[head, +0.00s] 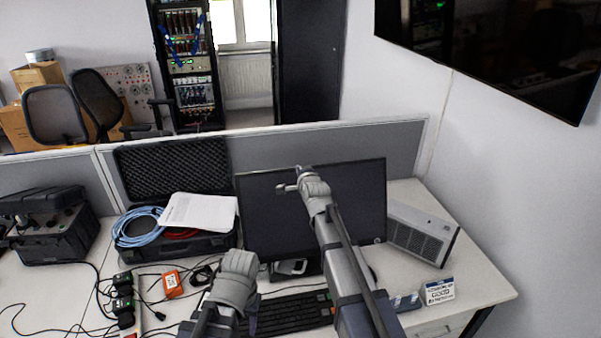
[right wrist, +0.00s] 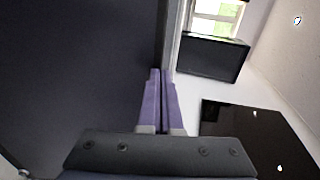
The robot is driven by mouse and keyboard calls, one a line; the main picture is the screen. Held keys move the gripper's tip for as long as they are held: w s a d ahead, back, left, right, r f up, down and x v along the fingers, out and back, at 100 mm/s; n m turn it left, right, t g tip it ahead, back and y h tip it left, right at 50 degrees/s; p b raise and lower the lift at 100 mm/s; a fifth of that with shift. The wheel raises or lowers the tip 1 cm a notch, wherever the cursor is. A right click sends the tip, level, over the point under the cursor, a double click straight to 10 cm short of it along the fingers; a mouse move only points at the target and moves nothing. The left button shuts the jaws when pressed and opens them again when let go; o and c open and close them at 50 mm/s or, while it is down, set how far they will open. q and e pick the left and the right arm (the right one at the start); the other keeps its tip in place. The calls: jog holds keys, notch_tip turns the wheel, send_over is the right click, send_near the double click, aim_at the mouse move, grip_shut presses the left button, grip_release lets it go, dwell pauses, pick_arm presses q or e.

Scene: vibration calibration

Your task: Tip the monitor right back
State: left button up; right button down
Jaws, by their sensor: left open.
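The monitor (head: 260,205) stands on the desk with its dark screen facing me. It looks about upright. My right arm reaches up across the screen, and its wrist is near the middle of the top edge. In the right wrist view my right gripper (right wrist: 161,76) has its fingers together beside the edge of a large dark panel, seemingly the monitor (right wrist: 75,70). I cannot tell whether they touch it. My left gripper (head: 248,314) is low over the keyboard's left end, open, and partly hidden by its own wrist.
A black keyboard (head: 300,312) lies before the monitor. An open black case (head: 175,157) with papers and cables stands left, a grey metal box (head: 422,235) right. A grey partition (head: 400,140) runs behind. A small sign card (head: 440,291) stands at front right.

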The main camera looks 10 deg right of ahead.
pick_arm(q)
jog(key=shift+r, duration=0.1)
pick_arm(e)
jog(key=shift+s+r, duration=0.1)
